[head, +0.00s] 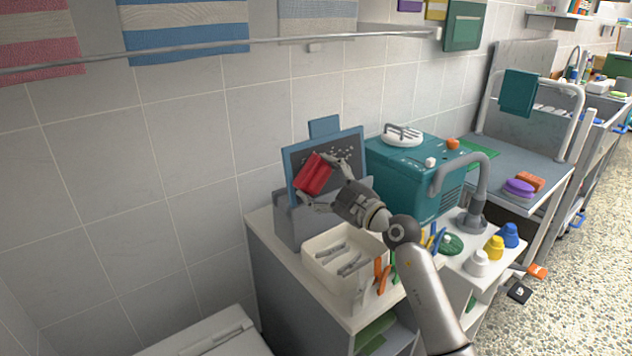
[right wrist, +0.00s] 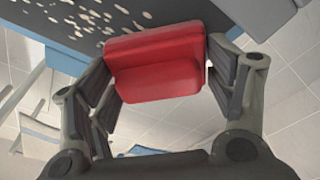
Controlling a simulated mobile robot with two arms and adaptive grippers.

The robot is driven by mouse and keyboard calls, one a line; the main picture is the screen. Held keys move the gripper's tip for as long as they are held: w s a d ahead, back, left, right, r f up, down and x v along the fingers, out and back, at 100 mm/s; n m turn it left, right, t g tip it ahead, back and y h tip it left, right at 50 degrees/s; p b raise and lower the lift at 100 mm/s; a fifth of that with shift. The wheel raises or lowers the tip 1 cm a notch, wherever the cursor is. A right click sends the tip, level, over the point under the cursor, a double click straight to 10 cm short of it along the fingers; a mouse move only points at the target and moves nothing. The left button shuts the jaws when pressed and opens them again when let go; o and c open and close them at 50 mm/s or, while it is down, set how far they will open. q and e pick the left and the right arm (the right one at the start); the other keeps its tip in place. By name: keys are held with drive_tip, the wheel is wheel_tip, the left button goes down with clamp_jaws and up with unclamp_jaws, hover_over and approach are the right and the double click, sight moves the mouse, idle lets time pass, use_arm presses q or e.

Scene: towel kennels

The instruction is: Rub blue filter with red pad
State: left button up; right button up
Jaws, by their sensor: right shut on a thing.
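The red pad (head: 314,174) is held in my right gripper (head: 320,182), which is shut on it. The blue filter (head: 291,163) is a blue-framed dark panel with pale specks, standing upright in a grey holder (head: 297,222) against the wall. The pad is in front of the filter's left part and hides some of it. In the right wrist view the red pad (right wrist: 157,62) sits between the two fingers, close to the speckled face of the filter (right wrist: 72,22). I cannot tell whether they touch. My left gripper is not in view.
A cream bin (head: 318,262) with grey tools stands in front of the holder. A teal machine (head: 400,180) is to the right, beside a grey tap (head: 473,215). White, yellow and blue bottles (head: 494,247) stand at the counter's right. A rail (head: 220,50) with towels runs above.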

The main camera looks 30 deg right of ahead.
drive_tip(key=shift+d, duration=1.05)
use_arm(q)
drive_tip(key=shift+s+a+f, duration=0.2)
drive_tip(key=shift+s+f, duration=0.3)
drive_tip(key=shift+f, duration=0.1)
use_arm(e)
drive_tip(key=shift+w+d, duration=0.15)
drive_tip(key=shift+d, duration=0.7)
drive_tip(key=shift+w+d, duration=0.1)
drive_tip(key=shift+d, duration=0.75)
use_arm(q)
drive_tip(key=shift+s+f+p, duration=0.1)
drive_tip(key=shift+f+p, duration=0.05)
drive_tip(key=shift+p, duration=0.15)
use_arm(e)
drive_tip(key=shift+w+d, duration=0.1)
drive_tip(key=shift+d, duration=1.65)
drive_tip(key=shift+w+d, duration=0.15)
drive_tip(key=shift+d, duration=1.25)
drive_tip(key=shift+w+d, duration=0.1)
drive_tip(key=shift+d, duration=1.55)
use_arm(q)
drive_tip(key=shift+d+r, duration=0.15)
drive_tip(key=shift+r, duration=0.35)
use_arm(e)
drive_tip(key=shift+d, duration=0.2)
